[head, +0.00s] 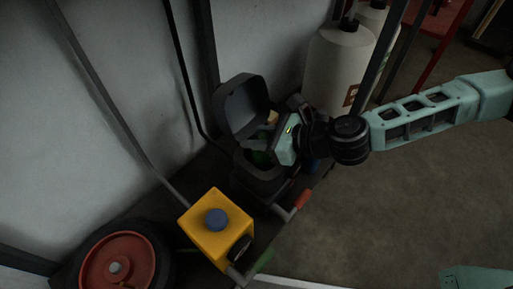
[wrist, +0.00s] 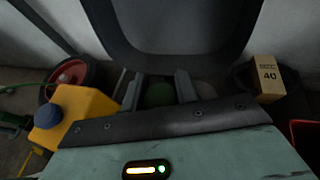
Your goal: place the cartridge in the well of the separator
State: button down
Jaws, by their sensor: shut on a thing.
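The separator is a dark housing (head: 260,181) with its lid (head: 243,106) standing open against the wall side. Its raised lid fills the top of the wrist view (wrist: 175,25). My gripper (head: 264,152) is over the open housing, reaching in from the right. In the wrist view, my gripper's two grey fingers (wrist: 159,90) are on either side of a dark green rounded thing (wrist: 160,95), which I take to be the cartridge. Green also shows below my gripper in the head view (head: 260,158). The well and the cartridge's lower end are hidden, so I cannot tell whether they touch.
A yellow box with a blue knob (head: 216,219) stands nearer, beside a red wheel (head: 117,265). A tan block marked 40 (wrist: 268,78) is right of the lid. White tanks (head: 338,65) stand behind. A red-ended handle (head: 302,200) sticks out.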

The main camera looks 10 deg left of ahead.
jog(key=shift+f+b, duration=0.45)
jog(key=shift+f, duration=0.8)
jog(key=shift+f, duration=0.1)
jog(key=c, duration=1.1)
grip_release()
jog(key=shift+d+r, duration=0.1)
jog(key=shift+r, duration=0.1)
jog(key=p+v, duration=0.5)
jog(key=v, duration=0.5)
jog(key=shift+d+r+p, duration=0.15)
jog(key=shift+r+p, duration=0.05)
jog(key=shift+p, duration=0.1)
jog(key=shift+s+d+r, duration=0.15)
jog(key=shift+s+d, duration=0.1)
jog(key=shift+d, duration=0.35)
